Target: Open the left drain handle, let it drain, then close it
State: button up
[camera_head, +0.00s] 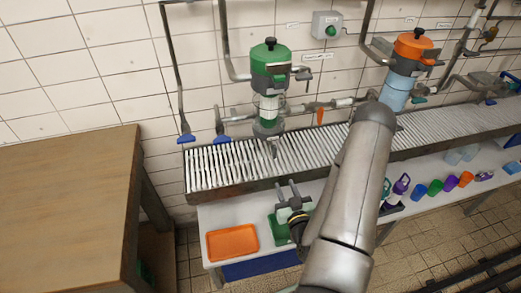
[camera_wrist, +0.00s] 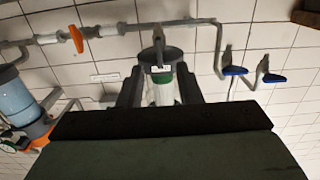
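A green-topped unit (camera_head: 270,62) with a clear, green-banded cylinder is on the wall left of the orange-topped one. Under it, a small grey lever (camera_head: 274,149) hangs down over the slatted trough. This looks like the left drain handle, though I cannot tell whether it is open or closed. The lever also shows in the wrist view (camera_wrist: 158,42), where the picture is upside down. My gripper (camera_head: 289,188) is open and empty, in front of and below the lever, apart from it. Its two dark fingers also show in the wrist view (camera_wrist: 158,88), framing the green-banded cylinder.
A slatted trough (camera_head: 222,165) runs along the wall. Two blue-handled levers (camera_head: 221,138) hang left of the green unit. An orange lever (camera_head: 320,117) and an orange-topped unit (camera_head: 412,48) are to the right. A wooden table (camera_head: 65,200) stands left; an orange tray (camera_head: 232,243) lies below.

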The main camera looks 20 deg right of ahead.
aim_at(274, 150)
jog(key=w+d+b, duration=0.2)
jog(key=w+b, duration=1.1)
jog(key=w, duration=0.4)
jog(key=shift+d, duration=0.35)
jog(key=shift+b, duration=0.3)
grip_shut()
